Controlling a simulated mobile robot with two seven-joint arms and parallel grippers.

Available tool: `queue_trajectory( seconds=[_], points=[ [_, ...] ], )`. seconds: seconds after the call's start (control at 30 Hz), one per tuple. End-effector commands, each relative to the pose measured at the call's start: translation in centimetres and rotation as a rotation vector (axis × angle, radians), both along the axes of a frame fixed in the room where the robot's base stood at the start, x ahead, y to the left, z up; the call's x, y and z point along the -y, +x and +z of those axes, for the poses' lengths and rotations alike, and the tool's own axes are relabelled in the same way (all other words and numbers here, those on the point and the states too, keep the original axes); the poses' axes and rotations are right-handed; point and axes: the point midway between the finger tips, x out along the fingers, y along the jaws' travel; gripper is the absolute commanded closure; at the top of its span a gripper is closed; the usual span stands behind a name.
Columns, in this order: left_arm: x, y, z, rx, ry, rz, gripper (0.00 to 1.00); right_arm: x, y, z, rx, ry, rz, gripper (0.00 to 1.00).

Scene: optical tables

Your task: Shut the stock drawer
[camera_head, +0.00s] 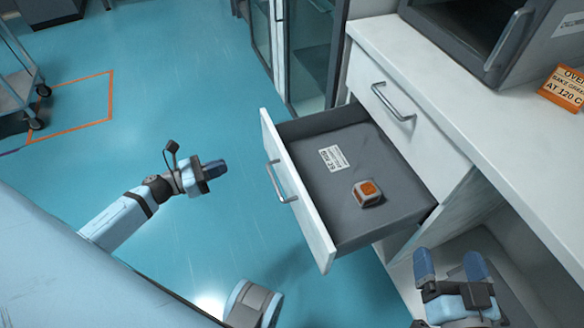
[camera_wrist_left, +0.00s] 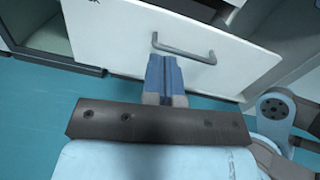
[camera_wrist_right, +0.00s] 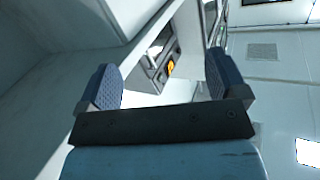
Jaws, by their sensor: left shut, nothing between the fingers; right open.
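The stock drawer (camera_head: 360,222) stands pulled out from the white cabinet, with a grey inside. Its white front (camera_head: 297,205) carries a bar handle (camera_head: 279,181), which also shows in the left wrist view (camera_wrist_left: 184,51). A small white and orange box (camera_head: 367,193) and a printed label (camera_head: 334,158) are in the drawer. My left gripper (camera_head: 221,169) is shut and empty, left of the drawer front and apart from the handle in the head view. It also shows in the left wrist view (camera_wrist_left: 164,60). My right gripper (camera_head: 450,262) is open and empty, at the drawer's near right side.
The white countertop (camera_head: 480,120) holds an oven (camera_head: 470,40) and an orange sign (camera_head: 565,88). A glass-door cabinet (camera_head: 305,45) and a trolley (camera_head: 18,80) stand further off. The blue floor left of the drawer is clear.

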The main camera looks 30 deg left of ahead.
Motion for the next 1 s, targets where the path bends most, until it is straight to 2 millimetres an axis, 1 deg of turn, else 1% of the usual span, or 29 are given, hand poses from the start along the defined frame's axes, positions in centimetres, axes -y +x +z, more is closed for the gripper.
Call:
queue_trajectory(
  seconds=[0.03,0.17,0.27,0.37,0.7,0.83,1.0],
  points=[
    [-0.4,0.1,-1.0,0.027,0.043,-0.016,1.00,-0.1,0.0,-0.7,0.009,0.006,0.003,0.09],
    [-0.6,0.2,-1.2,0.066,0.098,-0.038,1.00,-0.2,-0.1,-0.4,0.018,0.014,0.006,0.09],
    [-0.1,0.8,-1.1,0.071,0.104,-0.041,1.00,-0.3,-0.1,-0.1,0.025,0.019,0.008,0.09],
    [0.9,1.9,-1.1,0.072,0.103,-0.042,1.00,-0.4,-0.1,0.2,0.039,0.028,0.011,0.09],
    [5.7,7.3,-1.0,0.071,0.099,-0.041,1.00,-0.8,0.0,1.6,0.105,0.070,0.024,0.09],
    [7.2,8.9,-1.1,0.070,0.100,-0.040,1.00,-1.0,-0.1,2.0,0.126,0.084,0.030,0.09],
    [8.3,10.2,-1.1,0.069,0.100,-0.039,1.00,-1.2,-0.2,2.4,0.146,0.099,0.036,0.09]
  ],
)
